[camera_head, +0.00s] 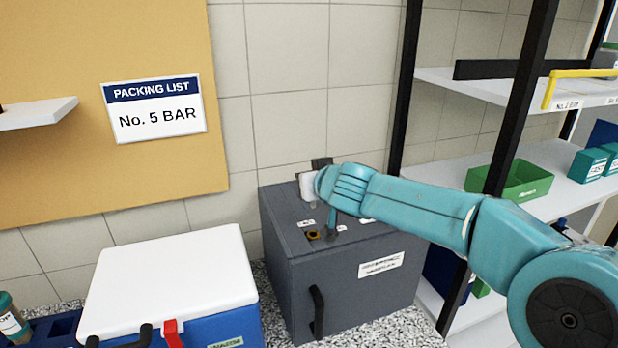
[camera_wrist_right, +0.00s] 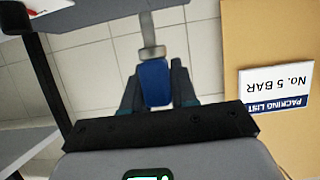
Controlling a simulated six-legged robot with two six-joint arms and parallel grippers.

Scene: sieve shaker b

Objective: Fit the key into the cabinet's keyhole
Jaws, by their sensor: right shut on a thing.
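The dark grey cabinet (camera_head: 345,275) stands against the tiled wall, with a black handle on its front. A small brass-coloured fitting (camera_head: 313,235) on its top may be the keyhole; its opening is too small to make out. My right gripper (camera_head: 331,228) is over the cabinet top, just right of this fitting and partly hidden by my teal arm. In the right wrist view it is shut on the key (camera_wrist_right: 155,82), which has a blue head and a grey metal shaft pointing away from the jaws. The key cannot be made out in the head view. My left gripper is not in view.
A blue cooler with a white lid (camera_head: 170,275) stands left of the cabinet. A shelf rack with black posts (camera_head: 520,100) and a green bin (camera_head: 515,180) is at the right. A packing list (camera_head: 155,108) hangs on the tan board.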

